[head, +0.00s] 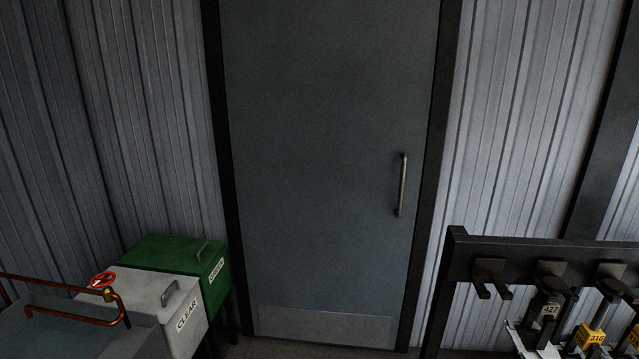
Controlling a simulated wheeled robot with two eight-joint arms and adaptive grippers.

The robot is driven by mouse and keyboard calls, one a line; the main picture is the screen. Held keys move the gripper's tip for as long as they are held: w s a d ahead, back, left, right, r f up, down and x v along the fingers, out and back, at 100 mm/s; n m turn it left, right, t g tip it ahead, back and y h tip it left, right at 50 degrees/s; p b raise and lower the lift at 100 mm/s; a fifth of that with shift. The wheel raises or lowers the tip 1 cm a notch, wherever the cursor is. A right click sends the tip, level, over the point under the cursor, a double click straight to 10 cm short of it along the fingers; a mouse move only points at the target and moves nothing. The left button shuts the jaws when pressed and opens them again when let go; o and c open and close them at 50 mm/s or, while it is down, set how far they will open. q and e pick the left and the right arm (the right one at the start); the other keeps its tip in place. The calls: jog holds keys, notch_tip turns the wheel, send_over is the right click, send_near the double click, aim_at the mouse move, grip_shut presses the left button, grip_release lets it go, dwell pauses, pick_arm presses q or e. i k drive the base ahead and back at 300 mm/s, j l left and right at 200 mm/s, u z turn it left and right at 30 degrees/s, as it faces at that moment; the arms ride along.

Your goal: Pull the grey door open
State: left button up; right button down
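The grey door (320,150) stands upright in a dark frame in the middle of the head view. It looks shut in its frame. A vertical metal bar handle (402,185) is on its right side. A paler kick plate (326,325) covers the bottom of the door. Neither of my grippers shows in this view, and nothing touches the handle.
At lower left stand a green bin (170,262), a white bin labelled CLEAR (186,312), and a copper pipe with a red valve wheel (103,280). At lower right a black rack (540,258) holds several numbered tools. The floor before the door is barely visible.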

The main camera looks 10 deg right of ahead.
aim_at(329, 102)
jog(key=i+z, duration=0.1)
jog(key=i, duration=0.6)
jog(key=i+j+z, duration=0.1)
jog(key=i, duration=0.6)
jog(key=i+j+z, duration=0.1)
jog(key=i+j, duration=0.15)
jog(key=i, duration=0.45)
